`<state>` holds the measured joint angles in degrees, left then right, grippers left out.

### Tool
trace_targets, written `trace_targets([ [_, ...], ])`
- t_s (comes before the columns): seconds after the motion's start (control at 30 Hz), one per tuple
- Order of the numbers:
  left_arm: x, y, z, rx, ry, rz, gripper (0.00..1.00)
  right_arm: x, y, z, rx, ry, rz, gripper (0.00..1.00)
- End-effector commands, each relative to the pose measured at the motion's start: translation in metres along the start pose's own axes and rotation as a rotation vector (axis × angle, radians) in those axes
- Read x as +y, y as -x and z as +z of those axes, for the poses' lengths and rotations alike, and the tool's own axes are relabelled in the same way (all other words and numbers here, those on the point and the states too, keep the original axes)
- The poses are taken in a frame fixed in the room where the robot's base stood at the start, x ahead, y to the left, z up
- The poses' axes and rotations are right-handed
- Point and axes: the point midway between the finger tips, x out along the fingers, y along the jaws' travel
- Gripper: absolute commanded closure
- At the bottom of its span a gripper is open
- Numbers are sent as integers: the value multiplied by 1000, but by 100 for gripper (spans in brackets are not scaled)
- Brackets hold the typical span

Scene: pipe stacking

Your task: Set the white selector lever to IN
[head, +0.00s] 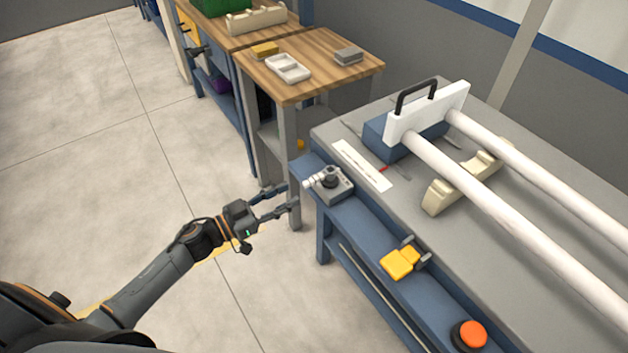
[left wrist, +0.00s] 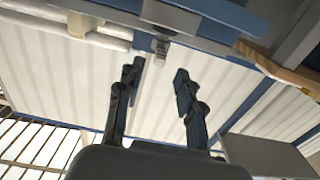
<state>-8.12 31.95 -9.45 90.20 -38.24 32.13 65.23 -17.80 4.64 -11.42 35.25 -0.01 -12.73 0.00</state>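The white selector lever (head: 313,182) sticks out to the left from a black hub on a small grey box (head: 335,191). The box is fixed on the blue front ledge of the workbench, near its far left corner. No IN marking can be read at this size. My left gripper (head: 290,197) is open and empty, just left of the lever and apart from it. In the left wrist view, its two fingers (left wrist: 158,74) are spread with nothing between them. A small grey part shows beyond the fingertips there; I cannot tell whether it is the selector. My right gripper is not in view.
A yellow latch block (head: 399,263) and an orange-red button (head: 470,335) sit further along the ledge. White pipes (head: 540,180) lie on a cream cradle (head: 437,195) on the workbench (head: 405,200). A wooden-topped table (head: 310,88) stands behind. The floor left of the gripper is clear.

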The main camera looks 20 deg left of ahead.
Motion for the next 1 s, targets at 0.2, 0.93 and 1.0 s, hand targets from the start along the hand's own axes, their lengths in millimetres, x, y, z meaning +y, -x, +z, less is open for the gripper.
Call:
trace_targets([
  [0.2,-1,-48,-2,4,0,-2,63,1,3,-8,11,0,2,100],
  [0.93,0,-83,1,0,1,-1,84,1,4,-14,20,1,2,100],
  [1.0,0,-83,1,0,0,-1,98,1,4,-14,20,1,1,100],
])
